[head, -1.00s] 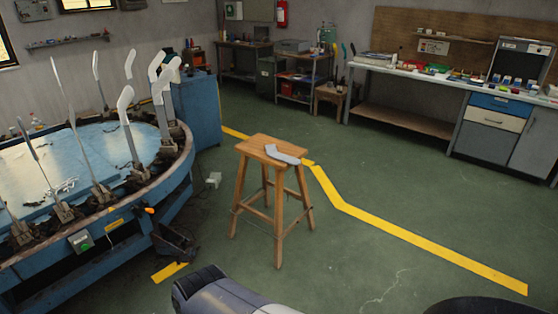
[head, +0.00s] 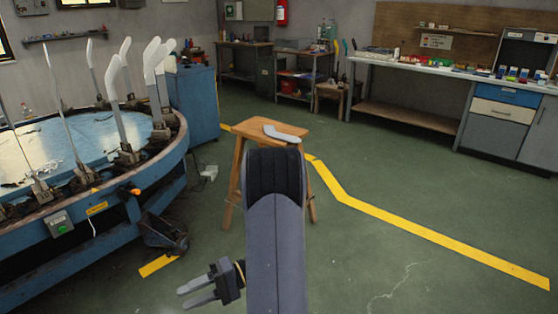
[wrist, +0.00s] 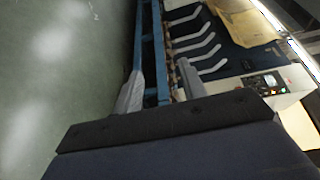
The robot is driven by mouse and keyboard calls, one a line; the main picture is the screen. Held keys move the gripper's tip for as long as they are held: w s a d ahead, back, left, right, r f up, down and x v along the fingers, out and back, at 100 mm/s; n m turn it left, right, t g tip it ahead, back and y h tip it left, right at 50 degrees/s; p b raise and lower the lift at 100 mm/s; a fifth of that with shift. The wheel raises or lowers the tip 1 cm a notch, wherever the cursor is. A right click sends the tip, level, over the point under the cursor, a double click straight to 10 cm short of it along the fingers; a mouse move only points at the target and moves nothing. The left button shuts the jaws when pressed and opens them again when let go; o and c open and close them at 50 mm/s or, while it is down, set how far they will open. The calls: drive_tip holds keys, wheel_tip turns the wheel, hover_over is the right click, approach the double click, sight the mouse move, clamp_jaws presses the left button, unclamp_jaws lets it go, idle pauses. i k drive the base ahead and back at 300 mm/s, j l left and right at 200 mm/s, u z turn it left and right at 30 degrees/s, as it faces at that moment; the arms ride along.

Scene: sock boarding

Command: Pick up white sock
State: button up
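The white sock (head: 285,134) lies bent on the wooden stool's seat (head: 262,127) in the head view. My arm rises in front of the stool and hides part of the seat and legs. My gripper (head: 182,297) is at the lower middle of the head view, low and to the left of my arm, with its fingers pointing left. It is well apart from the sock. The fingers have a gap between them and hold nothing. In the wrist view my gripper (wrist: 158,85) shows as two grey fingers set apart. I cannot make out the stool sock there.
A round blue machine (head: 150,185) with several upright sock boards stands at the left, with a foot pedal box (head: 163,238) by it. A blue cabinet (head: 193,105) stands behind. A workbench (head: 420,73) is at the back right. The green floor right of the stool is clear.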

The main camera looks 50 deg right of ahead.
sight(270, 130)
drive_tip(key=i+l, duration=0.1)
drive_tip(key=l, duration=0.5)
drive_tip(key=i+l, duration=0.1)
drive_tip(key=l, duration=0.45)
drive_tip(key=i+l, duration=0.15)
drive_tip(key=l, duration=0.45)
drive_tip(key=i+l, duration=0.1)
drive_tip(key=l, duration=0.45)
drive_tip(key=i+l, duration=0.1)
drive_tip(key=l, duration=0.5)
drive_tip(key=i+l, duration=0.1)
drive_tip(key=l, duration=0.45)
drive_tip(key=i+l, duration=0.15)
drive_tip(key=l, duration=0.45)
drive_tip(key=i+l, duration=0.1)
drive_tip(key=l, duration=0.45)
